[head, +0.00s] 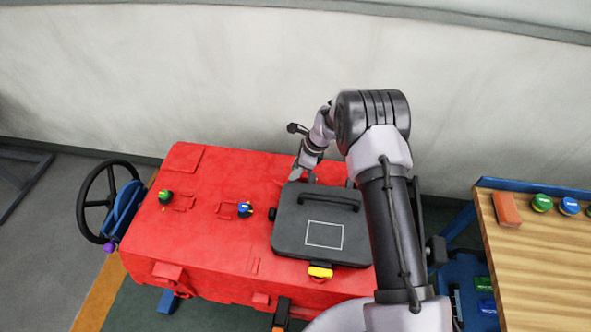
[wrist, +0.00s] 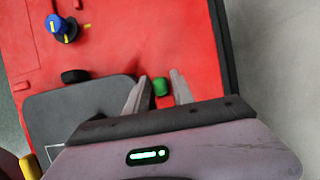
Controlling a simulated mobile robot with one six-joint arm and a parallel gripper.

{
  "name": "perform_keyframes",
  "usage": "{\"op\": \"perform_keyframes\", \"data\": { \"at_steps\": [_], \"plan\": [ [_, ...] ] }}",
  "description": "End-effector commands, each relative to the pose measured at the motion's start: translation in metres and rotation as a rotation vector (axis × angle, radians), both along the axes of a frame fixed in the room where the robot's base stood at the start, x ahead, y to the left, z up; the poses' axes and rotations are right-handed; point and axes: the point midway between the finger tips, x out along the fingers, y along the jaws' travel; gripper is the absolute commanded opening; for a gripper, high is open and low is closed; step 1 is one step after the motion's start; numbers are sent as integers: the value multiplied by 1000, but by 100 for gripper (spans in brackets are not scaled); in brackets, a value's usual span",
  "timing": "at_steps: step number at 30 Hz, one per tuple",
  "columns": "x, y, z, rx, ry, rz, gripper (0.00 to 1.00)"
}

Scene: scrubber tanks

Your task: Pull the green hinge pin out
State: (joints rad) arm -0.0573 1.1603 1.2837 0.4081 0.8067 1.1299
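The green hinge pin (wrist: 160,87) shows in the wrist view as a short green cylinder on the red tank (wrist: 160,35), beside the edge of the dark grey lid (wrist: 75,115). My gripper (wrist: 160,76) is open, with one finger to each side of the pin; I see red between the pin and the right finger. I cannot tell whether the left finger touches it. In the head view, my gripper (head: 296,174) is at the lid's far left corner, and the pin is hidden there. The lid (head: 290,235) lies flat on the tank (head: 215,255), with a black handle and a white square outline.
A yellow latch (head: 320,271) sits at the lid's near edge. A blue knob (head: 245,210) and a green knob (head: 165,197) stand on the tank, left of the lid. A black handwheel (head: 84,205) is at the left. A wooden bench (head: 545,245) with small parts stands right.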

Motion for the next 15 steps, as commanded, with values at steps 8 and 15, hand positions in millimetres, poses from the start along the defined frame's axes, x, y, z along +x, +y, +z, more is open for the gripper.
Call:
{"op": "perform_keyframes", "data": {
  "at_steps": [8,15],
  "plan": [
    [0,0,1,0,0,0,0],
    [0,0,1,0,0,1,0]
  ]
}}
